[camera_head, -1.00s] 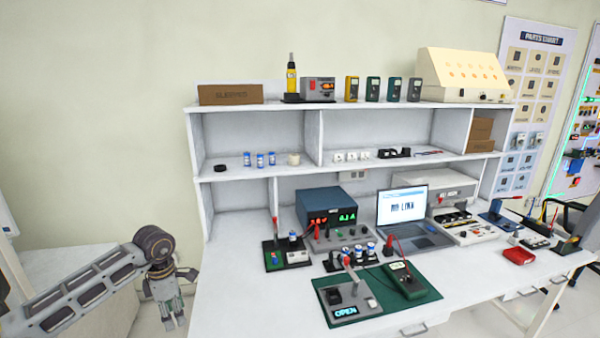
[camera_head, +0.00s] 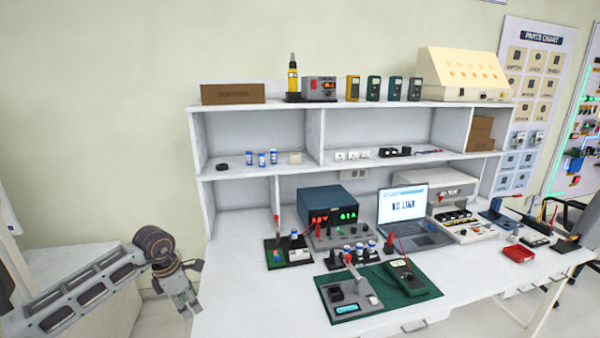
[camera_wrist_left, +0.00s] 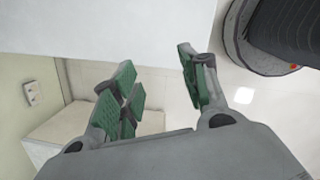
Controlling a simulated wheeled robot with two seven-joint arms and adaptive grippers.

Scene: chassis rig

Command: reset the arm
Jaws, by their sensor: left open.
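My left arm comes in from the left in the head view, and my left gripper (camera_head: 186,300) hangs beside the workbench's left front edge. The gripper also shows in the left wrist view (camera_wrist_left: 158,85), its green-padded fingers spread apart with nothing between them. The white workbench (camera_head: 240,305) lies to its right, and its pale top fills the upper part of the left wrist view. My right gripper is not seen in these views.
Behind are a blue power supply (camera_head: 333,206) and a laptop (camera_head: 404,208). The bench's left front corner is bare.

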